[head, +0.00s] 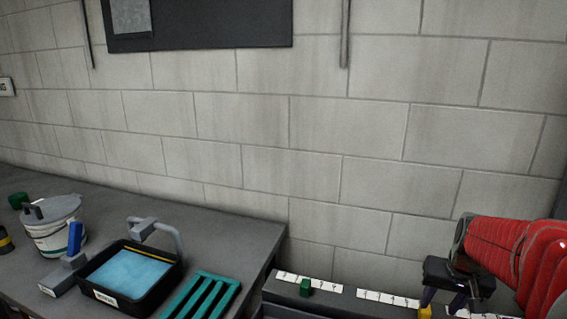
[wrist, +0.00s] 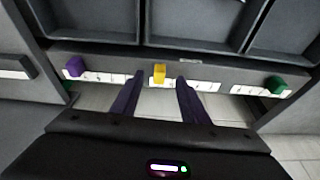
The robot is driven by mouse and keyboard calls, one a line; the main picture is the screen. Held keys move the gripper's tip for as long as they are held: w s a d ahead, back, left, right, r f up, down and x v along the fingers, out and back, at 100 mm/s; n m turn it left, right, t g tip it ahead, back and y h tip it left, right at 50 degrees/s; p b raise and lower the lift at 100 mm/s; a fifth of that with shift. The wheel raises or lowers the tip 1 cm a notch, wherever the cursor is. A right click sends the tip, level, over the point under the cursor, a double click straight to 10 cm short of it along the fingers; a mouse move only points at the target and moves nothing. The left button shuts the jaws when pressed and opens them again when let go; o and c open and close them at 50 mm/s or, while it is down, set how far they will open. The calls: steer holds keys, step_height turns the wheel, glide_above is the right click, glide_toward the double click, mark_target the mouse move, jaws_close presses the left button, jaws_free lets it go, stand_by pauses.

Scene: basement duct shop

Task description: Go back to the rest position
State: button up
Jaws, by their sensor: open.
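My gripper (head: 445,298) is at the lower right of the head view, at the end of my red-sleeved arm. In the wrist view its two dark purple fingers (wrist: 160,80) are apart, with nothing held between them. A yellow block (wrist: 159,73) on a ledge with white marked scales shows between the fingertips. The yellow block also shows in the head view (head: 425,312), close below the gripper. I cannot tell whether the fingers are around it or short of it.
A green block (wrist: 277,83) and a purple block (wrist: 75,66) sit on the same ledge. The bench at left holds a black tray with a blue pad (head: 128,270), a green slatted rack (head: 208,297) and a white bucket (head: 52,232). A block wall stands behind.

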steer(key=s+a+r+n+t, duration=0.1)
steer(key=s+a+r+n, duration=0.1)
steer(key=s+a, duration=0.5)
steer(key=s+a+r+n+t+y, duration=0.1)
steer(key=s+a+r, duration=0.3)
steer(key=a, duration=1.2)
steer(key=s+n, duration=0.1)
steer(key=s, duration=0.3)
steer(key=shift+s+n, duration=0.15)
steer(key=shift+n, duration=0.25)
steer(key=shift+r, duration=0.15)
